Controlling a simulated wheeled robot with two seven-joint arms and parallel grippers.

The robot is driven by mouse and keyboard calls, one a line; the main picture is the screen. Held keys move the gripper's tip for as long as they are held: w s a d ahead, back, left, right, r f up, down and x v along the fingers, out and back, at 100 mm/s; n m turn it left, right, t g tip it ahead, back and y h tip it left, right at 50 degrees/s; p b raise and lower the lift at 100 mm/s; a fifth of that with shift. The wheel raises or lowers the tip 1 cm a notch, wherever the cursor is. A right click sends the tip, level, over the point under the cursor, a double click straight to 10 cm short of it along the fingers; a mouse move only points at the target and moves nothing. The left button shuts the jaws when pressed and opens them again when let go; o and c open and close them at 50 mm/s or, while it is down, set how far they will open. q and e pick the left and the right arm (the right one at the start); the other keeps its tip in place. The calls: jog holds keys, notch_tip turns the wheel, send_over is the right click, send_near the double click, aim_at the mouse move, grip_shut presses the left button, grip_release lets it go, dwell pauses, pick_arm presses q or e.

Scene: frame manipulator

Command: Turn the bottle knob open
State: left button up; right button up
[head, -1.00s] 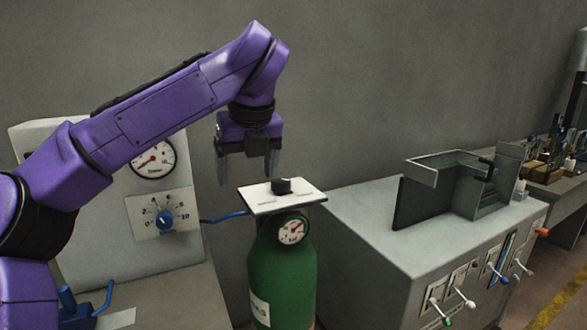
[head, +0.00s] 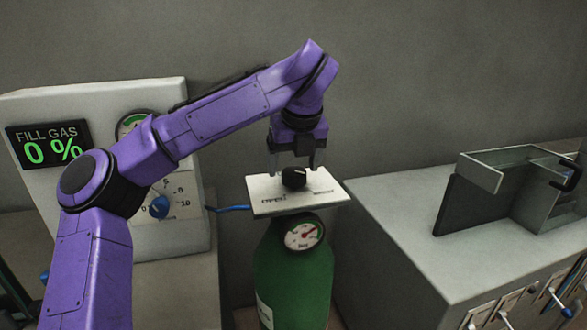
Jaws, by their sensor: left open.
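The green gas bottle (head: 290,268) stands upright between two machines. A white plate (head: 268,205) sits on its top, with the black bottle knob (head: 294,178) at the plate's middle. A round pressure gauge (head: 304,235) is on the bottle's front below the plate. My left gripper (head: 294,163) is open and points down at the knob, its fingers to either side of it. I cannot tell whether the fingers touch the knob. My right gripper is not in view.
The left machine has a display (head: 50,143) reading "FILL GAS 0 %" and a blue dial (head: 158,207). A blue hose (head: 232,209) runs toward the bottle. The grey cabinet (head: 400,215) on the right carries a metal frame fixture (head: 510,195) and levers.

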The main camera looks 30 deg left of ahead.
aim_at(297, 170)
pick_arm(q)
jog(key=shift+w+a+f, duration=0.2)
jog(key=shift+w+f, duration=0.8)
jog(key=shift+f, duration=0.25)
jog(key=shift+s+r, duration=0.2)
jog(key=shift+s, duration=0.3)
jog(key=shift+w+f, duration=0.1)
jog(key=shift+w, duration=0.05)
jog(key=c, duration=1)
jog(key=shift+c, duration=0.2)
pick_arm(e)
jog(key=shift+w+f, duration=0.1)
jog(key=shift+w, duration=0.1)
